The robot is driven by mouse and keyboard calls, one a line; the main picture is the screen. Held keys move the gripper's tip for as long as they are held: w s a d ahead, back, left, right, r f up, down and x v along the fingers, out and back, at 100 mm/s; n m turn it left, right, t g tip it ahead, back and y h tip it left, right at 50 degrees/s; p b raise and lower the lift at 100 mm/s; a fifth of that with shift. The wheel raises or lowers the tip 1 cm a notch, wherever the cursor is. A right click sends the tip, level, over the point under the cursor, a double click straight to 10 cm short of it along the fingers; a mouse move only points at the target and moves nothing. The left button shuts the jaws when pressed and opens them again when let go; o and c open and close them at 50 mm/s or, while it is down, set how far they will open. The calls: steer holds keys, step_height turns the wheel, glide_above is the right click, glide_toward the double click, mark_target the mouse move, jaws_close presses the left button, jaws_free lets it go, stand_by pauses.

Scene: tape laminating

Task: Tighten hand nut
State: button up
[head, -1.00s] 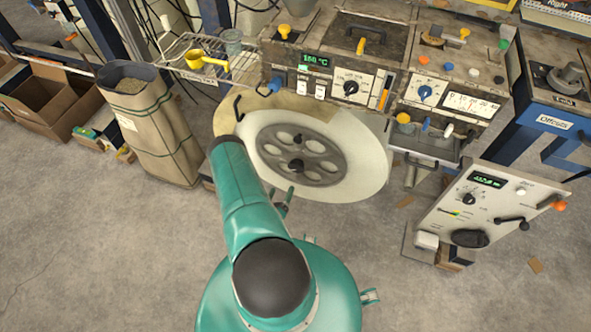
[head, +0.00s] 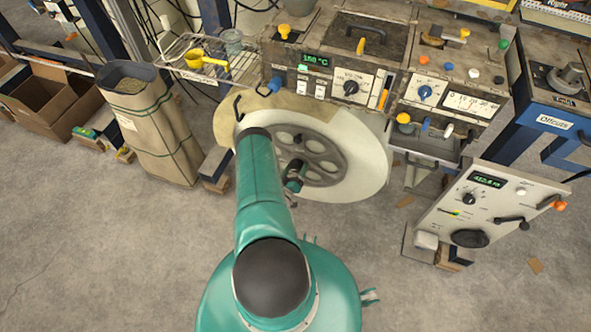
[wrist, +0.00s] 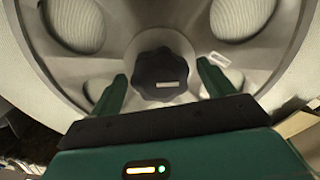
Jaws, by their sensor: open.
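The hand nut is a black lobed knob at the hub of a grey spoked reel, centred in the wrist view (wrist: 162,74). In the head view the knob (head: 298,164) shows small and partly covered by my arm. The reel (head: 322,155) carries a wide roll of white tape (head: 368,165). My gripper (wrist: 160,85) is open, with one green finger on each side of the knob's lower part. I see gaps between the fingers and the knob; whether the tips reach past its front face is hard to tell.
Control panels with knobs (head: 345,75) stand above the reel. A tilted panel with a lever (head: 485,210) stands at right. A sack (head: 150,125) and cardboard boxes (head: 50,95) are at left. The floor in front is mostly clear.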

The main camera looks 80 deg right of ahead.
steer(key=shift+d, duration=0.25)
steer(key=shift+c, duration=0.2)
steer(key=c, duration=0.9)
steer(key=shift+c, duration=0.2)
